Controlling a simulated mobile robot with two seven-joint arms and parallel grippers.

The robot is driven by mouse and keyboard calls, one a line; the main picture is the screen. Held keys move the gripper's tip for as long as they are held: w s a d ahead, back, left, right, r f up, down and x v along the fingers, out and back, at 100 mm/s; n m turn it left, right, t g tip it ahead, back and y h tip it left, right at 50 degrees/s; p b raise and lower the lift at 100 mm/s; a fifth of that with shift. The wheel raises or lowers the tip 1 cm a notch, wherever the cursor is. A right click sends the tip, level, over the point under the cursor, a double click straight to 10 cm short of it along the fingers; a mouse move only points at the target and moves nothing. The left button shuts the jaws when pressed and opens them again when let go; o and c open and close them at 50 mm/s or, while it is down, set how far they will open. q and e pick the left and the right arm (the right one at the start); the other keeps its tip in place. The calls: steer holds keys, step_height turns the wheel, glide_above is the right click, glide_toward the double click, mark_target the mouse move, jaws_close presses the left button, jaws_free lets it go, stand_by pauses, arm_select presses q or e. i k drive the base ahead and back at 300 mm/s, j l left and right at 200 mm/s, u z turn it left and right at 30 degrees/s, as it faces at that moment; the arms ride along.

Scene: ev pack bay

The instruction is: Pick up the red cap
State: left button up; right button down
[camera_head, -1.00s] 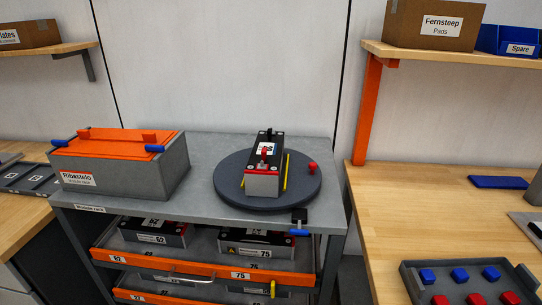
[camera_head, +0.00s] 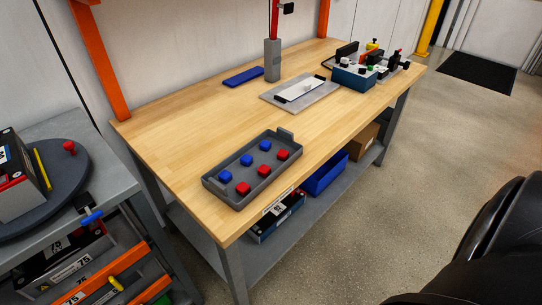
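A dark grey tray (camera_head: 287,169) lies near the front edge of the wooden bench. In it are two rows of small block-like caps. The row nearer the front edge is red: one red cap (camera_head: 243,188) at the near left, a middle red cap (camera_head: 264,171) and a far red cap (camera_head: 283,155). The other row holds three blue caps (camera_head: 246,160). A red knob-like piece (camera_head: 69,148) also stands on the round turntable (camera_head: 72,180) at the left. Neither of my grippers is in view.
The wooden bench (camera_head: 180,140) is clear left of and behind the tray. Farther back are a blue flat piece (camera_head: 243,77), a grey holder (camera_head: 272,60), a plate with a white pad (camera_head: 300,90) and a blue fixture (camera_head: 354,77). A battery module (camera_head: 22,185) sits on the turntable.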

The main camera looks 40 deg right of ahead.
mark_target(243, 189)
steer(key=z, duration=1)
